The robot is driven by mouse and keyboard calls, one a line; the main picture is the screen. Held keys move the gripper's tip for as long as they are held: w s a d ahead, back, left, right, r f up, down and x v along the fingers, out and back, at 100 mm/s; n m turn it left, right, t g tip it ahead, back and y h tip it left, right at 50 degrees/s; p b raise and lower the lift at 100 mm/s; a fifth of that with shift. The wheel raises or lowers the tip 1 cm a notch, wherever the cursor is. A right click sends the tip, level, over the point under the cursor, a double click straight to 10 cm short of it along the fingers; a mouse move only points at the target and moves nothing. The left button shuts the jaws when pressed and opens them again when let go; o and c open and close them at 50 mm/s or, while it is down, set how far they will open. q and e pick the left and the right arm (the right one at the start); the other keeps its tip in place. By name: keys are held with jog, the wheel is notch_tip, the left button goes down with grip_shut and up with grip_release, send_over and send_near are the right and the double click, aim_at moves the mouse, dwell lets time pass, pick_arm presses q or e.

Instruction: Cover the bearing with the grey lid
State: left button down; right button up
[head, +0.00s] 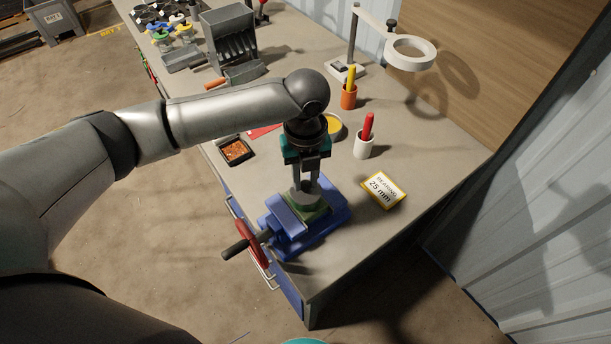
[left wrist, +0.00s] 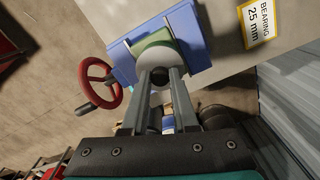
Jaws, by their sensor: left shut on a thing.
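My left gripper (head: 306,184) points down over the blue vise (head: 336,213) at the near end of the bench. It is shut on the dark knob (left wrist: 158,77) of the grey lid, a light grey round disc (left wrist: 147,62). The lid also shows in the head view (head: 302,201), level with the top of the green part (head: 318,212) between the vise jaws. Whether the lid touches what is below it, I cannot tell. The bearing is not visible; the lid and fingers hide the middle of the vise.
The vise has a red handwheel (head: 251,243). A "BEARING 25 mm" card (head: 382,190) lies to its right.

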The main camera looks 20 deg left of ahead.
aim_at(306, 183)
pick_arm(q)
jog(key=shift+p, duration=0.5)
dwell(0.3)
jog(key=c, duration=0.6)
grip_release()
notch_tip(306, 183, up, 15)
jog(key=shift+r, duration=0.15)
